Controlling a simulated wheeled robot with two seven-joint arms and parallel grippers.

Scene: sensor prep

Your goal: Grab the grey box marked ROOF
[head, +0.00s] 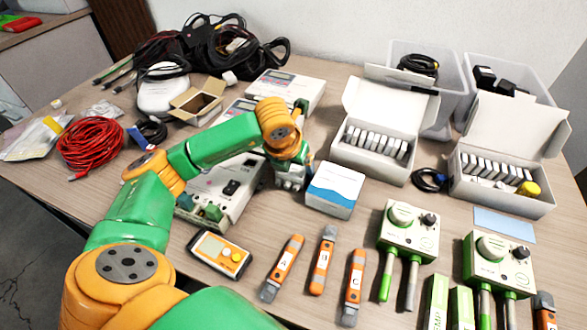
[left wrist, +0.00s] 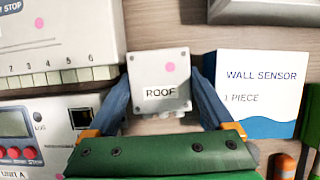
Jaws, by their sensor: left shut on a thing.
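The grey box marked ROOF (left wrist: 160,68) sits in the middle of the left wrist view, its label and a pink dot facing the camera. My left gripper (left wrist: 160,85) has one blue finger on each side of it and is shut on it. In the head view the left gripper (head: 292,165) points down behind the forearm, with only part of the grey box (head: 289,183) showing below it. I cannot tell whether the box touches the table. My right gripper is not in view.
A white and blue wall sensor box (head: 334,190) stands just right of the gripper. A light instrument (head: 232,188) lies close on the left. Open white cartons (head: 372,160) stand behind right. Orange lettered tools (head: 322,262) and a handheld meter (head: 218,250) lie in front.

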